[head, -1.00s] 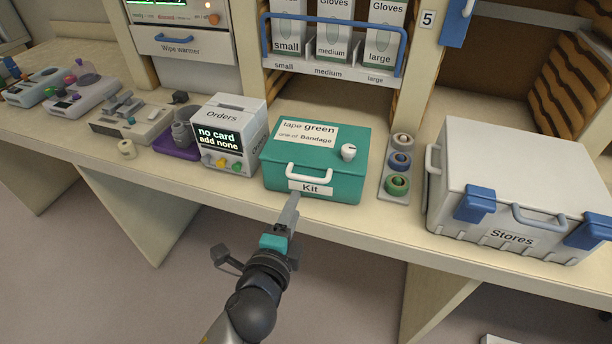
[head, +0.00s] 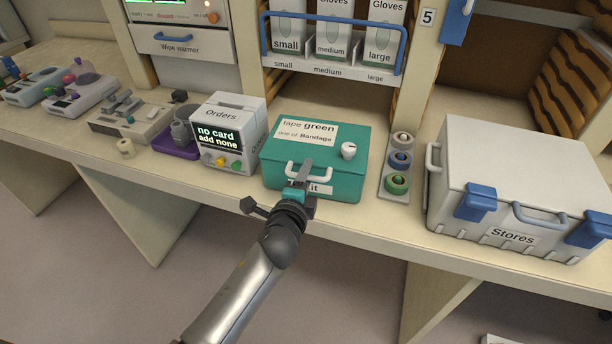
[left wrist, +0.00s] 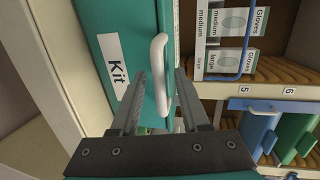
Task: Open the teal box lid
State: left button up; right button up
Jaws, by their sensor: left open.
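The teal box (head: 345,180), labelled Kit, stands on the counter with its lid (head: 280,152) shut. The lid has a card reading "tape green, one of Bandage", a white knob (head: 348,151) and a white front handle (head: 322,172). My left gripper (head: 304,172) is at the box's front, over part of the handle and the Kit label. In the left wrist view its open fingers (left wrist: 158,95) lie on either side of the white handle (left wrist: 158,75). I cannot tell whether they touch it. My right gripper is not in view.
A rack with tape rolls (head: 399,160) stands close at the box's right, then the white Stores case (head: 520,170). The Orders unit (head: 228,130) stands close at the left. A glove rack (head: 330,65) is behind. The counter's front edge lies below the box.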

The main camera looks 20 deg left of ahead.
pick_arm(q)
grip_shut()
dwell(0.3)
dwell(1.1)
